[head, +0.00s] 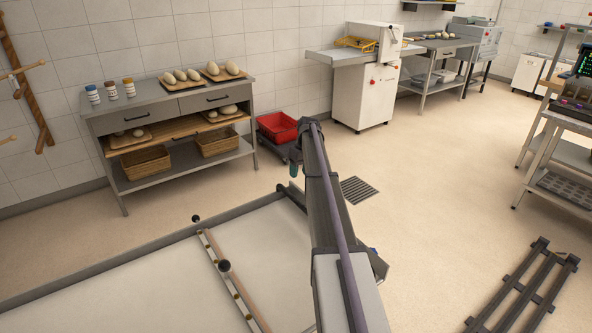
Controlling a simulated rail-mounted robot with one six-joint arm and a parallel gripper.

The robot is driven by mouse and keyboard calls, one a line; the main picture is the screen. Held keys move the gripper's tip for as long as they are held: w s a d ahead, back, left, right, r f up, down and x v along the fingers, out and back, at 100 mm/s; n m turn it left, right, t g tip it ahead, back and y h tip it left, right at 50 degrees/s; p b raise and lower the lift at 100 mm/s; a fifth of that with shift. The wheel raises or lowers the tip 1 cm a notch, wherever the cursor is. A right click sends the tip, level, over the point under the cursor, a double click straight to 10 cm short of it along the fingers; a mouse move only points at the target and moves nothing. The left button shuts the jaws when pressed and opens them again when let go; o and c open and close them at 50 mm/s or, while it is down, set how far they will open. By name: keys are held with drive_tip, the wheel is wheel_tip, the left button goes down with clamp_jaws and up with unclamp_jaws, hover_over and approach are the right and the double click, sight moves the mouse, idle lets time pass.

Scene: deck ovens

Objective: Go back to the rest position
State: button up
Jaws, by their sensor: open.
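My arm reaches from the bottom of the head view up to the middle. At its far end, my gripper (294,169) appears as a small dark part with a teal tip, pointing down. It is partly hidden by the arm and too small to show its fingers clearly. It is open, and nothing can be seen held in it. It shows over the floor, beyond the far corner of the pale flat surface (110,280), and left of the floor drain.
A steel table (130,108) with loaves, jars and baskets stands at the left. A red crate (277,127) is beside it. A white machine (362,95) stands at the back. A dark rack (528,285) lies at lower right. The floor drain (358,189) has open floor around it.

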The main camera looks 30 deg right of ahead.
drive_tip(key=s+a+r+h+p, duration=0.1)
drive_tip(key=s+a+r+p, duration=0.1)
drive_tip(key=s+a, duration=1.3)
drive_tip(key=s+a+r+h+p, duration=0.1)
drive_tip(key=s+a+r+p, duration=0.2)
drive_tip(key=s+a, duration=1.3)
drive_tip(key=a, duration=0.8)
drive_tip(key=shift+s+a, duration=0.2)
drive_tip(key=shift+s, duration=0.05)
